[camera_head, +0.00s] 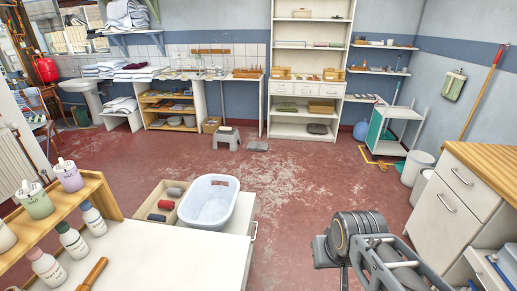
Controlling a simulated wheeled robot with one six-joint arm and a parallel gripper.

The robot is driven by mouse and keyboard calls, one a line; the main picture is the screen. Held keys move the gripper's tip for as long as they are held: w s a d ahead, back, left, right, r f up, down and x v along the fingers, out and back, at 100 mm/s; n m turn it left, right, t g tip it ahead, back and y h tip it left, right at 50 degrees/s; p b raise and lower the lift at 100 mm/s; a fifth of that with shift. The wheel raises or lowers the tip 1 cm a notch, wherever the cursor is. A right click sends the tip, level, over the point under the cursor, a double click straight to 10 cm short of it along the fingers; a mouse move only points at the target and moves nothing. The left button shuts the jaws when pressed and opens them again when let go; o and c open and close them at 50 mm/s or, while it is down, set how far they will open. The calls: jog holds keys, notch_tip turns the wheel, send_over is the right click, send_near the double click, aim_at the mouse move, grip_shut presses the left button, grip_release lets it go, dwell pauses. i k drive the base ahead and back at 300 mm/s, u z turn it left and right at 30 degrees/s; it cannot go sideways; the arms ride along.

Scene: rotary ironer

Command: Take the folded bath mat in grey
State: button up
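I cannot single out the folded grey bath mat for certain. A small flat grey item (257,146) lies on the red floor beside a grey step stool (226,138). A darker grey-green folded-looking item (317,128) lies on the bottom board of the tall white shelf unit (269,108). A grey roll (175,191) lies in the open drawer at the lower left. My arm shows folded at the lower right, far from all of these. I cannot make out its fingertips, or whether it holds anything.
A wooden-topped cabinet (452,205) and white bins (416,168) stand right. A trolley (403,113) stands at the back right. The red floor between (300,185) is mostly clear.

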aim_at(254, 146)
jog(key=z, duration=0.15)
jog(key=i, duration=0.75)
jog(key=z, duration=0.35)
jog(key=i, duration=4.55)
jog(key=u, duration=1)
jog(key=i, duration=2.1)
jog(key=u, duration=1.05)
jog(key=i, duration=0.35)
jog(key=u, duration=0.05)
